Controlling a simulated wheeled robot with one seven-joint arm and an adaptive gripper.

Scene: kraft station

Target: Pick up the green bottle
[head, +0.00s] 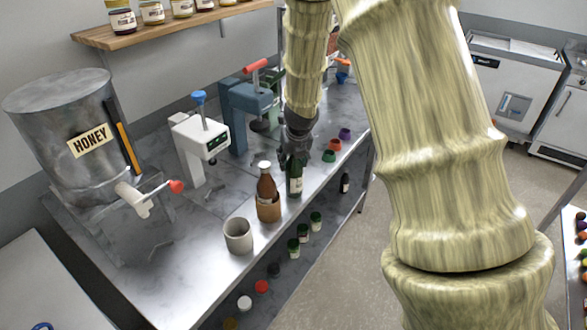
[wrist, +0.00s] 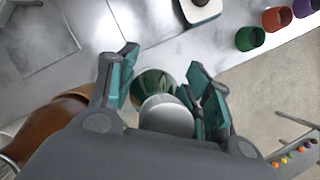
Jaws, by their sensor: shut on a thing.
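The green bottle (head: 295,184) stands upright on the metal counter in the head view, near its front edge. In the wrist view, its pale cap (wrist: 166,116) and green shoulder (wrist: 152,85) show between the fingers. My gripper (head: 296,160) reaches down from above and is shut on the bottle's upper part. In the wrist view, my gripper's teal-padded fingers (wrist: 164,95) flank the bottle on both sides. The head view does not make clear whether the bottle's base touches the counter.
A brown bottle (head: 267,188) in a tan holder stands just left of the green bottle. A grey cup (head: 238,236) is nearer. Colored cups (head: 334,145) line the counter behind. Press-like machines (head: 200,140) and a honey tank (head: 75,120) stand along the wall.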

